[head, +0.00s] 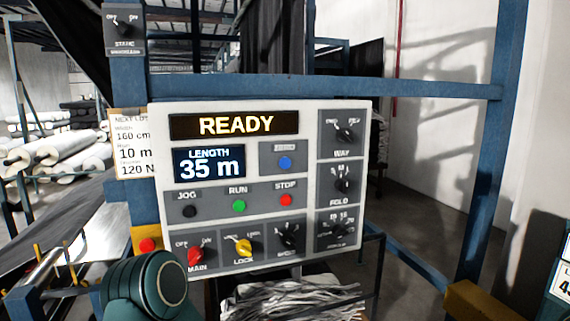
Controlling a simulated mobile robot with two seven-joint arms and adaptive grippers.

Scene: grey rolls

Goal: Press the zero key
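A white control panel (312,130) on a blue frame faces me. The blue key (285,163) is at the upper middle, under a small label that is too blurred to read surely but looks like ZERO. To its left a display (209,164) reads LENGTH 35 m, and above it a sign (235,125) reads READY. A dark green rounded link of my arm shows at the lower left, in front of the panel's lower corner. Neither of my grippers is in view, and nothing touches the blue key.
Below the blue key are the black JOG (190,211), green RUN (239,206) and red STOP (286,200) buttons. Red MAIN (195,256) and yellow LOCK (244,247) knobs sit lower. Black knobs line the right side.

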